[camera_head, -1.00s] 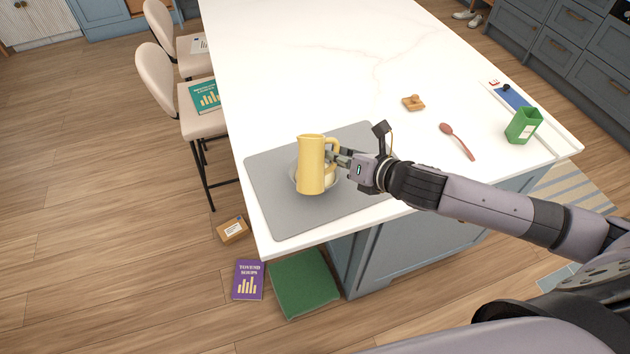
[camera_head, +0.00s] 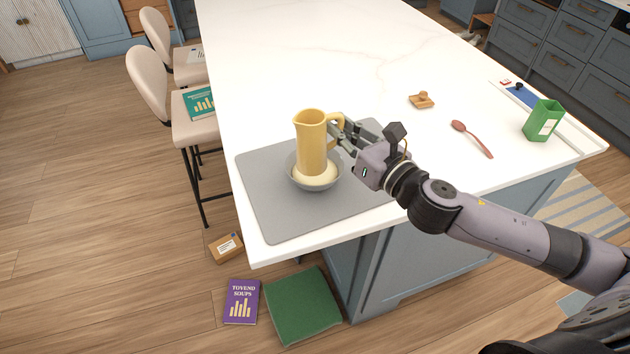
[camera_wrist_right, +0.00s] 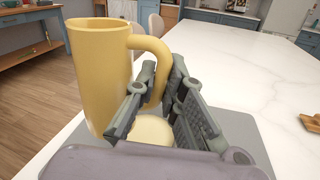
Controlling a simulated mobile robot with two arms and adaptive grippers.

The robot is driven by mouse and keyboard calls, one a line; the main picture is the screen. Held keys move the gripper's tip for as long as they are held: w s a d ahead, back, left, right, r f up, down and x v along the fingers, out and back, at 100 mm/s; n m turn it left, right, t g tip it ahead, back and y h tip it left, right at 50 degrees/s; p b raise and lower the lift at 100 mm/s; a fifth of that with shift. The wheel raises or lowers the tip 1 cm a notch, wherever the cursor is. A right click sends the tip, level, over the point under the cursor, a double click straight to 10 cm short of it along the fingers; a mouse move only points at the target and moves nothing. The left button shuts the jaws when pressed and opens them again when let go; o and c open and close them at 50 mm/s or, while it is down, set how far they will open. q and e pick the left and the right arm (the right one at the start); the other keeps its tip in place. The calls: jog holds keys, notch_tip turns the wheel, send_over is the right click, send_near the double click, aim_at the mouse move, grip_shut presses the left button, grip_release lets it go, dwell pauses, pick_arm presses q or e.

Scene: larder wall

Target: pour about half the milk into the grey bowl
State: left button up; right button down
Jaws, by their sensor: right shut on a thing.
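A yellow jug (camera_head: 312,145) with a handle is held upright over the back part of the grey bowl (camera_head: 291,176). My right gripper (camera_head: 339,131) is shut on the jug's handle, on the jug's right side. In the right wrist view the handle (camera_wrist_right: 150,45) passes between the fingers (camera_wrist_right: 163,78). The bowl stands on a grey mat (camera_head: 268,212), and pale, cream-coloured milk (camera_head: 316,176) shows in it. The milk level inside the jug is hidden. My left gripper is not in view.
A wooden piece (camera_head: 422,101), a reddish spoon (camera_head: 472,138) and a green container (camera_head: 543,120) are at the right of the white counter (camera_head: 320,50). Chairs (camera_head: 195,126) stand along its left side. The counter behind the mat is clear.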

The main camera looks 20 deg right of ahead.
jog(key=shift+r, duration=0.15)
jog(key=s+f+b, duration=0.1)
jog(key=f+b, duration=0.2)
jog(key=s+a+f+b, duration=0.1)
jog(key=s+f+b, duration=0.1)
jog(key=f+b, duration=0.1)
jog(key=s+a+f+b, duration=0.1)
jog(key=s+f+b, duration=0.1)
jog(key=f+b, duration=0.2)
jog(key=shift+s+a, duration=0.2)
jog(key=shift+a, duration=0.05)
jog(key=shift+f+b, duration=0.1)
jog(key=shift+b, duration=0.4)
jog(key=shift+s, duration=0.1)
